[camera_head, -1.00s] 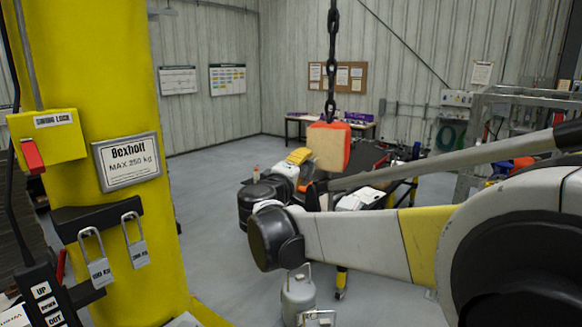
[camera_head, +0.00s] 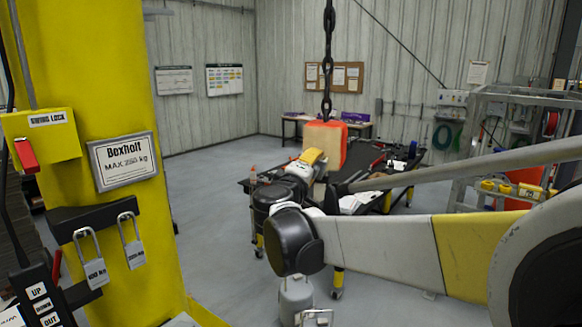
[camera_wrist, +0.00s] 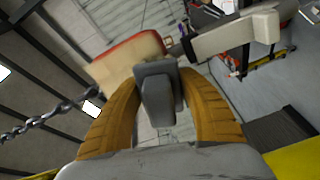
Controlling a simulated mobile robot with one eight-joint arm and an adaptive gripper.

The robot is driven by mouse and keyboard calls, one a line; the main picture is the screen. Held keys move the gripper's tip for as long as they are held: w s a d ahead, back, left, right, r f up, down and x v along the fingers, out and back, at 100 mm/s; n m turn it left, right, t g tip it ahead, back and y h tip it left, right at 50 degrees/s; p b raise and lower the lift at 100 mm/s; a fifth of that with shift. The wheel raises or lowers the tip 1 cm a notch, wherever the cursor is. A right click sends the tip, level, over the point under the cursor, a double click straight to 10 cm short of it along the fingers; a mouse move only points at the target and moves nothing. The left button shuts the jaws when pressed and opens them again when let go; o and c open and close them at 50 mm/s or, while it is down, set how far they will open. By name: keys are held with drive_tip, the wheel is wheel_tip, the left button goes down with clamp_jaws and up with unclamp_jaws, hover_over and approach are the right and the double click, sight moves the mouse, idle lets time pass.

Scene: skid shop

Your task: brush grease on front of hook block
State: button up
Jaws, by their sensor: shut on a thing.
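The hook block (camera_head: 324,142) hangs on a black chain (camera_head: 328,60); it has a cream face and orange-red sides. In the wrist view the block (camera_wrist: 125,60) is at upper left, just beyond my fingers. My gripper (camera_head: 312,158) has yellow fingers and is just below and left of the block in the head view. In the wrist view my gripper (camera_wrist: 160,100) is shut around a dark grey piece (camera_wrist: 157,88), which seems to be the held tool's handle. I cannot make out bristles or grease, nor tell whether the tool touches the block.
A yellow column (camera_head: 90,90) with a swing lock and padlocks stands at left. Behind my arm is a dark wheeled table (camera_head: 405,165) with several tools. A grey metal frame (camera_head: 510,100) is at right. A grey canister (camera_head: 295,295) is on the floor below.

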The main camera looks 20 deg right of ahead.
drive_tip(key=shift+w+a+b, duration=0.15)
drive_tip(key=shift+w+a, duration=0.45)
drive_tip(key=shift+a, duration=0.2)
drive_tip(key=shift+w+a+b, duration=0.15)
drive_tip(key=shift+w+a, duration=0.4)
drive_tip(key=shift+a, duration=0.2)
drive_tip(key=v, duration=0.9)
drive_tip(key=shift+d, duration=0.1)
